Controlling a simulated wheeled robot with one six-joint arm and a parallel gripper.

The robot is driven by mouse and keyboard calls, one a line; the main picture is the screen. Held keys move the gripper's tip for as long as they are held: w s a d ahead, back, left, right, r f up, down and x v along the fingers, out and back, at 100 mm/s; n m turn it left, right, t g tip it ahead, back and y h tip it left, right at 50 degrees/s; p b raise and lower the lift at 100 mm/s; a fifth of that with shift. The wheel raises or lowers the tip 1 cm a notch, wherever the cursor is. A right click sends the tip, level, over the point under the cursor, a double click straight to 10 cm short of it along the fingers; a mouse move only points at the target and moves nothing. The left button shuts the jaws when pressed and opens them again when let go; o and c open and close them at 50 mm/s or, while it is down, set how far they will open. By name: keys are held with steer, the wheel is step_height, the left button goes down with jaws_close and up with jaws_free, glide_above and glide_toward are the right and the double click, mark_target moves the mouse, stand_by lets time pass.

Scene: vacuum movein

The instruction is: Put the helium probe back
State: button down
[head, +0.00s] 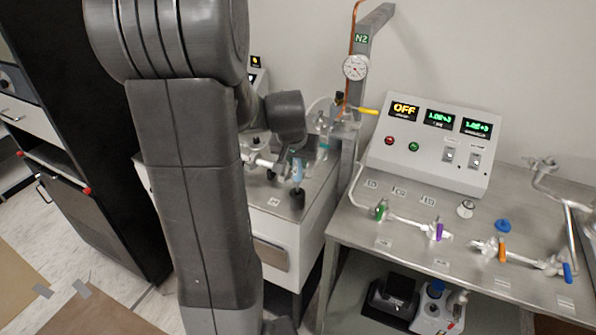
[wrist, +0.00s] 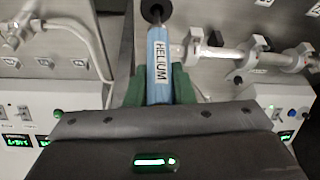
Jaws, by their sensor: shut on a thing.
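The helium probe (wrist: 159,62) is a blue rod with a white HELIUM label. My gripper (wrist: 156,84) has its green fingers shut on its sides in the wrist view. In the head view the probe (head: 297,169) hangs roughly upright below my dark wrist, and my gripper's fingers are hard to make out there. A black round holder (head: 297,199) stands on the grey bench top directly under the probe. It also shows at the top of the wrist view (wrist: 156,10), at the probe's far end. I cannot tell whether the tip is inside the holder or just above it.
Metal vacuum piping (wrist: 235,53) runs close beside the probe. A control box (head: 430,145) with green readouts and a steel table (head: 400,255) with coloured valves stand at the right. A dark cabinet (head: 75,130) stands at the left. My arm hides part of the bench.

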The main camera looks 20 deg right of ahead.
mark_target(298, 169)
step_height(298, 169, down, 4)
steer(key=shift+r, duration=0.15)
steer(key=shift+f+b, duration=0.4)
steer(key=c, duration=1.2)
jaws_free()
steer(key=shift+c, duration=0.2)
steer(key=shift+r, duration=0.1)
steer(key=shift+r+p, duration=0.55)
steer(key=shift+p, duration=0.15)
steer(key=b+v, duration=0.2)
steer(key=v, duration=0.9)
steer(key=shift+s+a+r, duration=0.15)
steer(key=shift+s+r, duration=0.05)
steer(key=shift+r, duration=0.1)
